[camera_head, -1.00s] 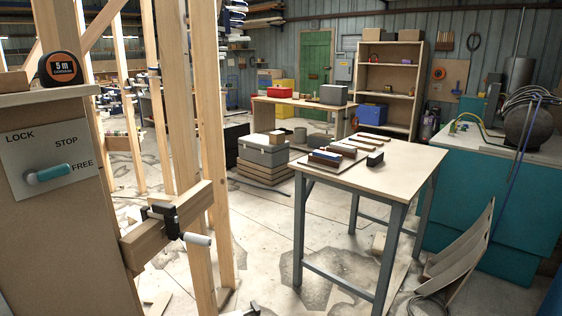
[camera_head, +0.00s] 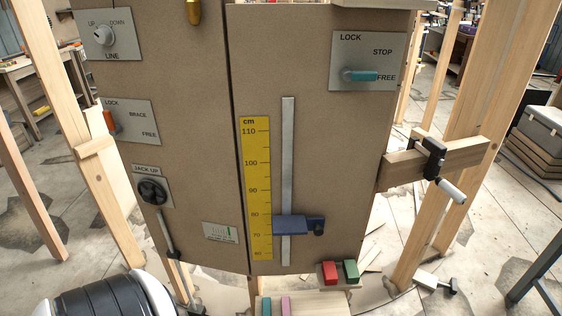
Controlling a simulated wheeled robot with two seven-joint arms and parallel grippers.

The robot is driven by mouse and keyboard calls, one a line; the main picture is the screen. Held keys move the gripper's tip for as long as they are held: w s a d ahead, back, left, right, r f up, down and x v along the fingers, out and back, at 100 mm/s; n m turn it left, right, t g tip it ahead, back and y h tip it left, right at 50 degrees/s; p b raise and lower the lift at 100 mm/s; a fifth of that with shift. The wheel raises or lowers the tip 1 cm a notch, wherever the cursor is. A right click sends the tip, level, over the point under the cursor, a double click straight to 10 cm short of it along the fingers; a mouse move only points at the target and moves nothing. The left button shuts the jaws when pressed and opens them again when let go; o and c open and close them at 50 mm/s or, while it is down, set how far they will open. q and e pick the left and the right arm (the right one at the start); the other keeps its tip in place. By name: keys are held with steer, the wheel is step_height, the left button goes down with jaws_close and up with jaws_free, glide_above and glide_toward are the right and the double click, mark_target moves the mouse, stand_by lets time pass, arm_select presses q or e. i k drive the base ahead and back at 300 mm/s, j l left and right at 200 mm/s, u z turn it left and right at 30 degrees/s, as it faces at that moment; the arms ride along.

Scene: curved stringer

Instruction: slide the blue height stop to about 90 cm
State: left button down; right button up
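The blue height stop (camera_head: 293,225) sits low on a vertical metal rail (camera_head: 288,150) on the brown panel. A dark knob (camera_head: 319,227) is at its right end. The yellow cm scale (camera_head: 256,180) stands just left of the rail. The stop's body lies roughly between the 70 and 80 marks. The STOP plate (camera_head: 368,48) at the upper right has a teal lever (camera_head: 361,76) pointing right towards FREE. Neither of my grippers is in view, and nothing touches the stop.
A wooden beam with a clamp (camera_head: 432,160) juts out right of the panel. Red (camera_head: 329,273) and green (camera_head: 350,271) blocks sit below the rail. Other plates with a knob, levers and a crank (camera_head: 152,190) are on the left. The space before the rail is clear.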

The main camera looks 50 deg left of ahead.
mark_target(293, 225)
steer(key=u, duration=1.3)
